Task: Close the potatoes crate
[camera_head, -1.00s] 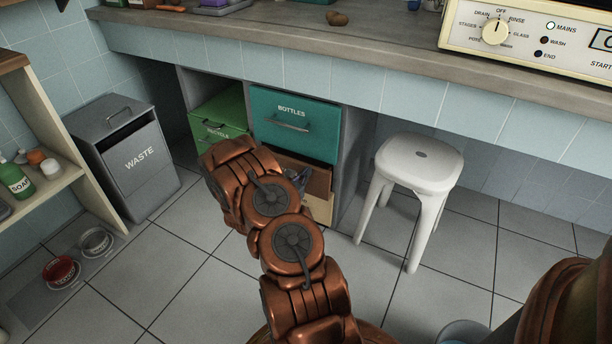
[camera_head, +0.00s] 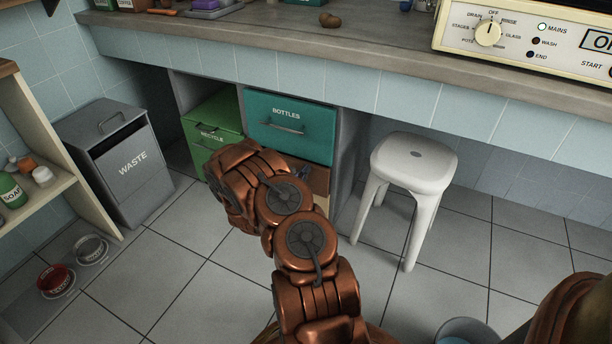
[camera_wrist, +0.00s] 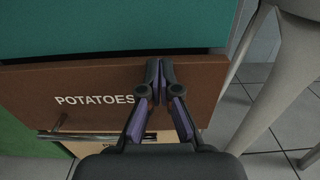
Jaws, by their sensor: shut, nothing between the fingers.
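The potatoes crate has a brown front with white POTATOES lettering; it fills the middle of the wrist view (camera_wrist: 100,82). In the head view only a small brown part of the crate (camera_head: 319,180) shows beside my arm, below the teal bottles crate (camera_head: 310,137). A narrow dark gap runs between the teal front and the brown front; I cannot tell how far the crate stands out. My gripper (camera_wrist: 160,66) is shut and empty, its fingertips over the right half of the brown front near its top edge. Contact is unclear. The crate's handle (camera_wrist: 62,124) is left of the fingers.
A green recycle crate (camera_head: 209,118) is left of the bottles crate. A cream front (camera_wrist: 85,148) lies below the potatoes crate. A white stool (camera_head: 415,160) stands close on the right. A grey waste bin (camera_head: 130,165) stands left.

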